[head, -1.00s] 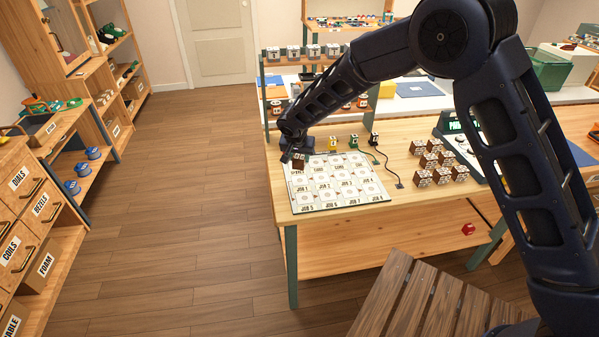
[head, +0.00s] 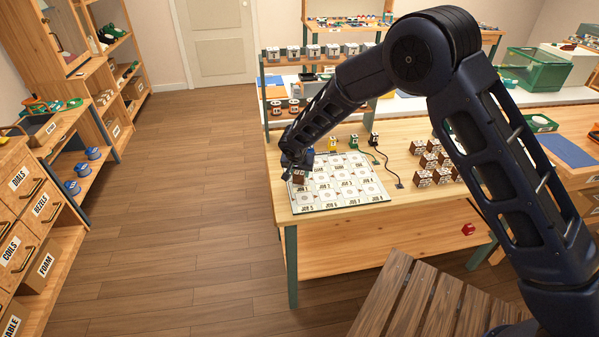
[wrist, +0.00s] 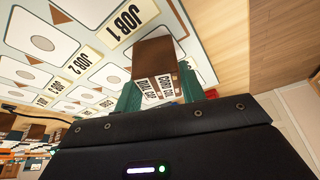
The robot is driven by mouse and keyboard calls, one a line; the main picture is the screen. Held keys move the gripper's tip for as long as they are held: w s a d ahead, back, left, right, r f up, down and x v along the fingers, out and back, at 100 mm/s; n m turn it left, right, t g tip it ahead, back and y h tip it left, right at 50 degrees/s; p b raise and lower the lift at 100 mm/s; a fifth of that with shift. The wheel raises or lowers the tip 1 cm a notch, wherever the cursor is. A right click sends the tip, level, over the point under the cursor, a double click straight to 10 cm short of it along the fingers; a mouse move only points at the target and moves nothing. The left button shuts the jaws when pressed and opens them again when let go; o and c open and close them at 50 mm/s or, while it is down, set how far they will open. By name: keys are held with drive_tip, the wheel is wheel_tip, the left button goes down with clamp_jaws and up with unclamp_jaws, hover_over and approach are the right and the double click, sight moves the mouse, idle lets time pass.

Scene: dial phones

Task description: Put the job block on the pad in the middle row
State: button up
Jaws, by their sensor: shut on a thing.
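The job block is a brown block with white lettered labels, and it shows in the wrist view (wrist: 157,73) between the green fingers of my gripper (wrist: 160,92). In the head view my gripper (head: 295,168) is over the left side of the white job board, with the block (head: 299,178) below it. My gripper is shut on the block. The board (head: 335,206) has rows of pads with round marks and labels such as JOB 1 and JOB 5. The block seems close to the JOB 1 label; I cannot tell whether it touches the board.
Several brown blocks (head: 424,177) stand on the table right of the board. A yellow item (head: 333,144), a green item (head: 353,142) and a black item (head: 374,140) stand behind the board. A dark cable (head: 385,165) runs beside it. The table's left edge is near my gripper.

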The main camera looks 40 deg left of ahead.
drive_tip(key=o, duration=1)
drive_tip(key=shift+f, duration=0.1)
drive_tip(key=v, duration=1.2)
drive_tip(key=shift+s, duration=0.1)
